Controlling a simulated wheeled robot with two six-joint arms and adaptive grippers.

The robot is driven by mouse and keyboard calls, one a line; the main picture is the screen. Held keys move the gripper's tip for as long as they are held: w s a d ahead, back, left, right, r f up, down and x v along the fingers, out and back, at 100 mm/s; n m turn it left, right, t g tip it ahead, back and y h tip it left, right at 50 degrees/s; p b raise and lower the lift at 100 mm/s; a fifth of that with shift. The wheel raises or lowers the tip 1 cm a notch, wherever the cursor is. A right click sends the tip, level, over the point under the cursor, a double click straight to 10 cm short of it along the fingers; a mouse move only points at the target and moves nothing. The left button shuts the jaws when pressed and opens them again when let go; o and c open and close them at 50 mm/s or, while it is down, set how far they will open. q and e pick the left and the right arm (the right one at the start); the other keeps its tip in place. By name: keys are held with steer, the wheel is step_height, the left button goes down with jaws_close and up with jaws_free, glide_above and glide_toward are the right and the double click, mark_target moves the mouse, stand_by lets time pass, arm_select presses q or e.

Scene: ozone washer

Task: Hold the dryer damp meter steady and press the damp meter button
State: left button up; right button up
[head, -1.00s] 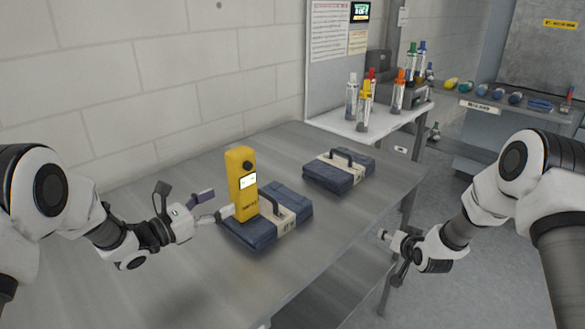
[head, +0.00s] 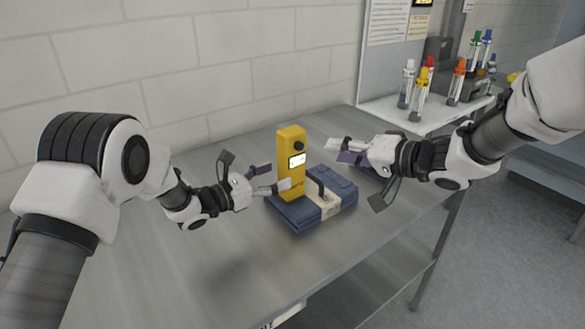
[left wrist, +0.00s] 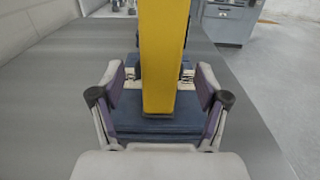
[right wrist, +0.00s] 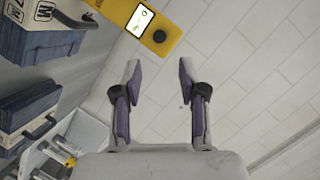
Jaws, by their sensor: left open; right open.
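The yellow damp meter (head: 291,165) stands upright by the near blue case on the metal table, with a lit screen and a dark round knob or button (head: 298,147) above it. My left gripper (head: 277,180) is open at the meter's left side. In the left wrist view the meter (left wrist: 164,60) rises between its spread fingers, with gaps on both sides. My right gripper (head: 340,150) is open and empty, to the right of the meter and apart from it. In the right wrist view the meter's screen (right wrist: 140,20) and dark button (right wrist: 159,36) show beyond the fingertips.
The near blue case (head: 296,217) with a handle lies under or beside the meter. A second blue case (right wrist: 28,112) is partly hidden by my right arm in the head view. Several coloured bottles (head: 421,90) stand on a white shelf behind. The table's front left is clear.

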mark_target(291, 169)
arm_select(q)
steer(key=x, duration=0.5)
steer(key=shift+w+d, duration=0.1)
steer(key=shift+d, duration=0.05)
steer(key=shift+c, duration=0.4)
jaws_close()
arm_select(e)
steer(key=shift+d, duration=0.1)
jaws_close()
stand_by(0.4)
